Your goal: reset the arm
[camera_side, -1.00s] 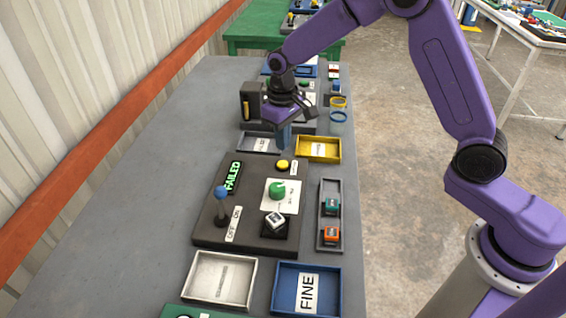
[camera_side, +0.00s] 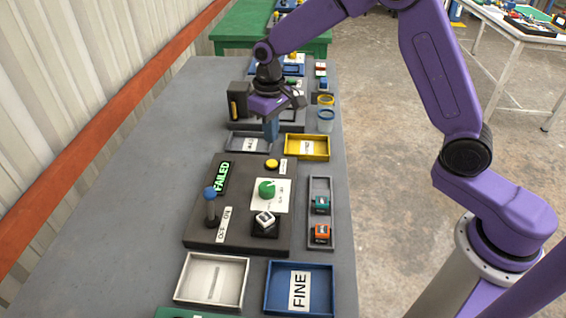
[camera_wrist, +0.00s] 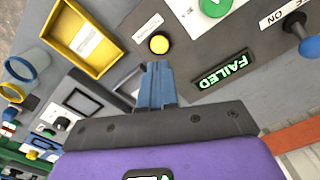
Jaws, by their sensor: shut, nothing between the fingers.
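My purple arm reaches over the grey table (camera_side: 115,190) from the right. My gripper (camera_side: 271,130) points down, its blue fingers together and empty. It hangs above the table near the small grey tray (camera_side: 240,143), left of the yellow tray (camera_side: 308,147). In the wrist view the shut fingers (camera_wrist: 156,85) lie just below the yellow button (camera_wrist: 159,44) in the picture; how high they are above the surface is hard to tell.
Nearer are a white tray (camera_side: 180,285) and a blue FINE tray (camera_side: 328,300). The table's left part is clear.

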